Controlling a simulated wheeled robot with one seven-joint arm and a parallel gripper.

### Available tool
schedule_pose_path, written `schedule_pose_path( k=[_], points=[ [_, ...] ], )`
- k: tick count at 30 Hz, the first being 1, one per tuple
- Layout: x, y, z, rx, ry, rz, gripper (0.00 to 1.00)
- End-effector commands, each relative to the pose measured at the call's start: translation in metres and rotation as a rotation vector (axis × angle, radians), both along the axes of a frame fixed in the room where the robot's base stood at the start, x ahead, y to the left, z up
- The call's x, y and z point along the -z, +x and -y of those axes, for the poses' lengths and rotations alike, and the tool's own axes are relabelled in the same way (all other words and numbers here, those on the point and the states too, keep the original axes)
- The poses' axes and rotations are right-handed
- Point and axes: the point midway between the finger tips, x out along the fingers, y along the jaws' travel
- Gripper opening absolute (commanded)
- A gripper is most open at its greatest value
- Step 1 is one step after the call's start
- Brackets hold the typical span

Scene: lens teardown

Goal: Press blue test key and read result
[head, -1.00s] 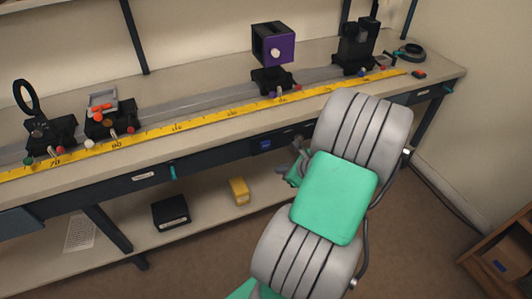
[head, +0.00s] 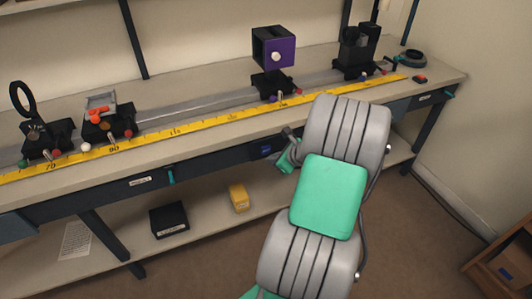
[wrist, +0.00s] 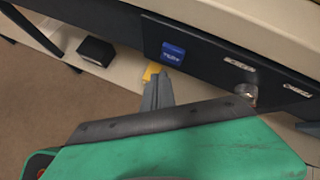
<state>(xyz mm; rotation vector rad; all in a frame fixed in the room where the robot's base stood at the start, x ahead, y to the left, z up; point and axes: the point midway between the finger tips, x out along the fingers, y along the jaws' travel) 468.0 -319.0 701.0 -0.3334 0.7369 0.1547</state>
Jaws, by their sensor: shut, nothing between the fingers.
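The blue test key (head: 266,150) is a small blue square on the dark front panel of the bench, under the top's edge. In the wrist view the blue key (wrist: 173,53) carries pale lettering too small to read. My gripper (wrist: 157,78) is shut and empty. Its fingertips are just below the key in the wrist view; I cannot tell whether they touch the panel. In the head view my gripper (head: 288,133) is just right of the key, partly hidden by my arm. No result readout can be made out.
A silver round knob or lock (wrist: 246,93) and pale labels are on the panel right of the key. A black box (head: 169,219) and a yellow block (head: 238,197) lie on the lower shelf. The purple-faced box (head: 275,48) stands on the rail above.

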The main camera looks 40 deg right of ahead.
Motion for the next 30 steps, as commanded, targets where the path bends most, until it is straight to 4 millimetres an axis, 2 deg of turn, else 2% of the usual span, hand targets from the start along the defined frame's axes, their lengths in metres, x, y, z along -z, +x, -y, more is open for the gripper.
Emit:
schedule_pose_path(
  k=[6,30],
  points=[
    [-0.0008,0.0117,0.0032,-0.001,-0.001,0.0,0.0],
    [-0.0006,0.0115,0.0034,0.0,-0.001,0.0,0.0]
  ],
)
